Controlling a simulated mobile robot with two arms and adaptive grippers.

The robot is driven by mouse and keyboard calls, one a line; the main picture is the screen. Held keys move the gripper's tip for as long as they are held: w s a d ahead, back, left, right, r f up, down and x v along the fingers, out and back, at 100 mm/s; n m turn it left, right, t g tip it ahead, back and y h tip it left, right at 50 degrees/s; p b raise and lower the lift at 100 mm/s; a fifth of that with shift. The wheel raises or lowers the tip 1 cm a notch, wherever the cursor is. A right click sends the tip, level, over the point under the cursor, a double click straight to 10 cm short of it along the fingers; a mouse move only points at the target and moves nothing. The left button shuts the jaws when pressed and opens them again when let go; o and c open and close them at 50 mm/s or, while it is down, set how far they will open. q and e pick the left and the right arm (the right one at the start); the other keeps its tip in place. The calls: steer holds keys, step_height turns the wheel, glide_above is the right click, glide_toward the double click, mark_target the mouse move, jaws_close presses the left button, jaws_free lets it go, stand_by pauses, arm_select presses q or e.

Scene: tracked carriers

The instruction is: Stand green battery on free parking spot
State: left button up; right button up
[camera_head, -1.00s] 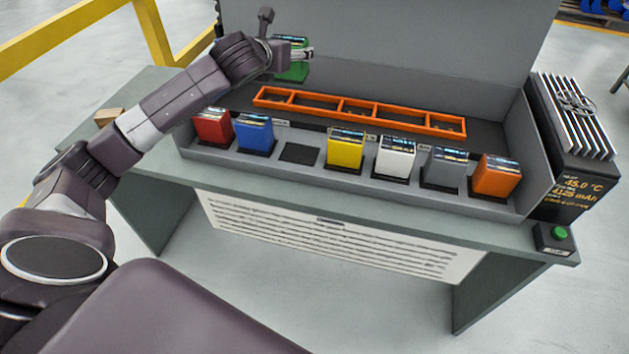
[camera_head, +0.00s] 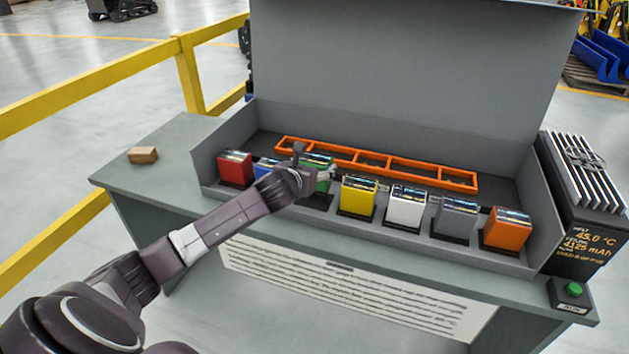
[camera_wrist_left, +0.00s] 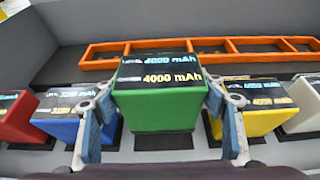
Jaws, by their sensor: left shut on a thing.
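The green battery (camera_wrist_left: 160,107) is upright between the fingers of my left gripper (camera_wrist_left: 160,112), which is shut on it. In the head view the battery (camera_head: 318,170) is partly hidden behind my left gripper (camera_head: 312,174). It is in the row between the blue battery (camera_head: 264,168) and the yellow battery (camera_head: 358,196). The dark free parking spot (camera_wrist_left: 164,141) shows just below and in front of the battery in the wrist view. I cannot tell for sure whether the battery's base touches the shelf. My right gripper is not in view.
Red (camera_head: 235,168), white (camera_head: 406,206), grey (camera_head: 456,216) and orange (camera_head: 507,230) batteries stand in the same row. An empty orange divided frame (camera_head: 400,172) lies behind them. A charger box (camera_head: 580,215) and green button (camera_head: 573,290) are at right.

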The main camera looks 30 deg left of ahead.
arm_select(q)
steer(key=shift+w, duration=0.1)
steer(key=shift+f, duration=0.25)
step_height(320, 180, down, 3)
steer(key=shift+f, duration=0.4)
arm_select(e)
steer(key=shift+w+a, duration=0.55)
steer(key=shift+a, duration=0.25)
arm_select(q)
steer(key=shift+f, duration=0.1)
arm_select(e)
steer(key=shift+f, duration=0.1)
